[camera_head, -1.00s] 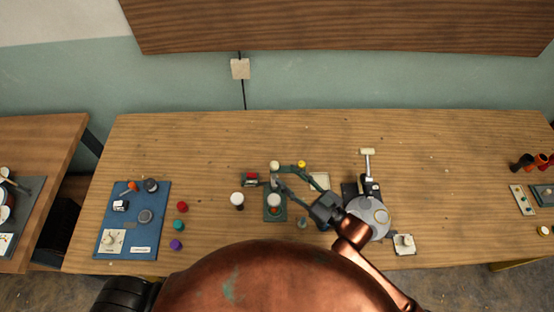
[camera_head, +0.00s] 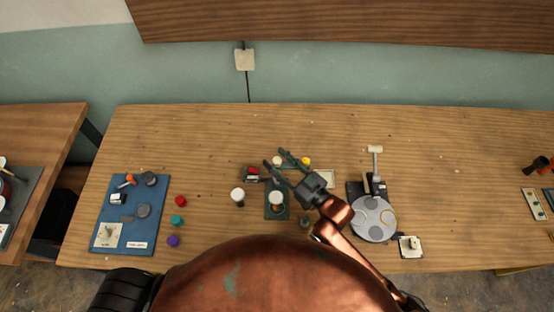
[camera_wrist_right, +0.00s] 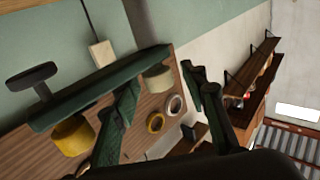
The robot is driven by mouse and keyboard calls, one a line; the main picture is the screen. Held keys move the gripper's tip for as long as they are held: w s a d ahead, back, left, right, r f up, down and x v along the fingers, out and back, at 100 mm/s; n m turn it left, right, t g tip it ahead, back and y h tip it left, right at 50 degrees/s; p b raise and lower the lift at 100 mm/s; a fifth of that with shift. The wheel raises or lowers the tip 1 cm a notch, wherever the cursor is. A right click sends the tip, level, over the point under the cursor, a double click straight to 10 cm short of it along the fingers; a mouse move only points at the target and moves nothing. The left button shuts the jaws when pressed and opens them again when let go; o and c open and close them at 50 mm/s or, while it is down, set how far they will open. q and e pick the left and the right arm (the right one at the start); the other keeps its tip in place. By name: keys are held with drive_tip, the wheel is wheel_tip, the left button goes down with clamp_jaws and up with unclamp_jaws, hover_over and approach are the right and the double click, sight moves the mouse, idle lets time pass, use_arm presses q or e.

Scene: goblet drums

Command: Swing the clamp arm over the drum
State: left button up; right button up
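The drum (camera_head: 277,197), with a pale round top, stands on a green base plate (camera_head: 276,215) in the middle of the table. My right gripper (camera_head: 274,158) is just above and behind the drum in the head view, with its fingers spread and nothing seen held. In the right wrist view, its two dark fingers (camera_wrist_right: 165,88) stand apart. A dark green bar (camera_wrist_right: 85,95) with a black T-shaped knob (camera_wrist_right: 32,78), apparently the clamp arm, crosses near the left fingertip; contact cannot be told. In the head view my gripper partly hides the clamp. My left gripper is not in view.
A white-topped piece (camera_head: 237,196) stands left of the drum. A yellow cylinder (camera_head: 306,161) and a pale cylinder (camera_head: 277,160) are behind it. A grey round plate (camera_head: 373,219) is at right, a blue board (camera_head: 128,215) at left. The table's back strip is clear.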

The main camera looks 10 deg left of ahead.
drive_tip(key=shift+a, duration=0.1)
drive_tip(key=shift+c, duration=0.5)
clamp_jaws()
